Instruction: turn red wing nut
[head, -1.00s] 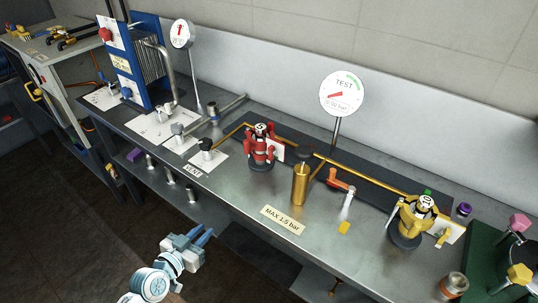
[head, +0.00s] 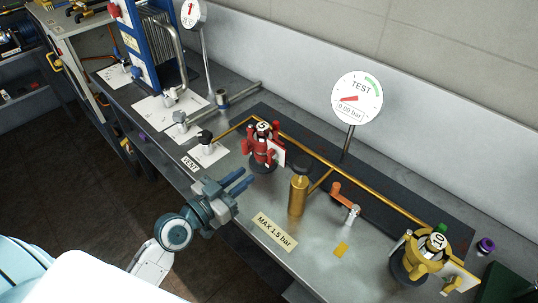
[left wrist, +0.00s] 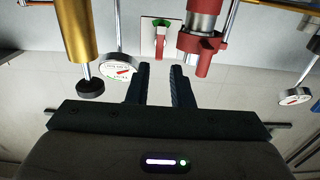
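The red valve-like fitting (head: 262,150) stands on a dark round base on the steel bench in the head view. It has several red projecting parts; I cannot tell clearly which one is the wing nut. In the left wrist view, which looks upside down, a red part (left wrist: 199,48) of this fitting shows at the top, right of my fingers. My left gripper (head: 242,183) is open and empty, in front of the fitting and apart from it. Its two fingers (left wrist: 160,85) have a clear gap between them. My right gripper is not in view.
A brass cylinder (head: 298,195) with a dark knob stands right of the red fitting. Farther right are an orange-handled valve (head: 343,195) and a yellow fitting (head: 420,255). A test gauge (head: 357,97) stands behind. The bench front near the MAX 1.5 bar label (head: 275,232) is clear.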

